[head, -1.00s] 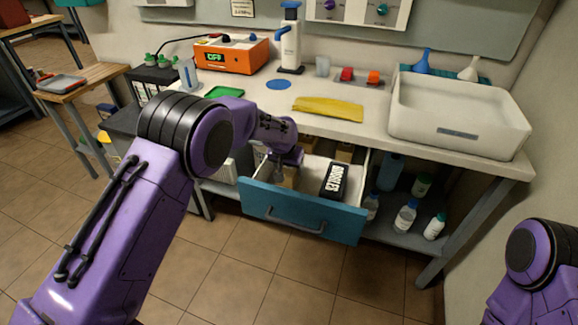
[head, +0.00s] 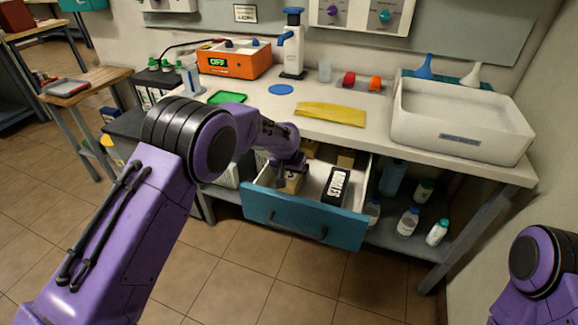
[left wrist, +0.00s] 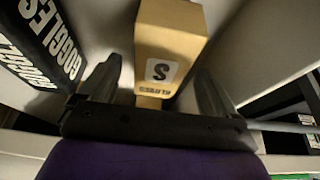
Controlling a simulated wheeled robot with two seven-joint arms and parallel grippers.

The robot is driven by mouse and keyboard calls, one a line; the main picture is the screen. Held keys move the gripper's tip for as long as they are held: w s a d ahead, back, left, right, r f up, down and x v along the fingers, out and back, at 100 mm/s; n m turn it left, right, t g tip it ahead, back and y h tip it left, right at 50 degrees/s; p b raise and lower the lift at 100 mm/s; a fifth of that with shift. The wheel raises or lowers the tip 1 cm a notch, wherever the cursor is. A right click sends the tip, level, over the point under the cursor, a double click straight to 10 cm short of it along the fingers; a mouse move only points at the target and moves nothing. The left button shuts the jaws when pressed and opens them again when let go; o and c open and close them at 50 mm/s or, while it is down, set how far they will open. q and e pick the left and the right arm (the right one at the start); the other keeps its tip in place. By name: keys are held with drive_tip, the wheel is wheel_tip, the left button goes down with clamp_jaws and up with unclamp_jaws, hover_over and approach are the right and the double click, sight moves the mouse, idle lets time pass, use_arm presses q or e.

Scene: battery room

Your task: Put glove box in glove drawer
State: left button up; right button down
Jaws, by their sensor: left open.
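The tan glove box (left wrist: 172,40), printed with an "S" and glove lettering, is in the open drawer (head: 305,216) with the blue front. In the head view part of the box (head: 292,184) shows below my left gripper (head: 290,168). In the left wrist view my left gripper (left wrist: 158,78) is open, with a finger on each side of the box's near end. Gaps show between fingers and box, so I see no grip. My right gripper is out of view; only part of my right arm shows.
A black goggles box (head: 337,187) lies beside it in the drawer, with another tan box (head: 346,158) behind. Bottles (head: 408,221) stand on the lower shelf to the right. The worktop (head: 375,145) above holds a yellow cloth (head: 331,113) and a white basin (head: 458,138).

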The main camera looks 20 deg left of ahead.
use_arm(q)
drive_tip(key=v, duration=1.2)
drive_tip(key=shift+r, duration=0.15)
idle(0.5)
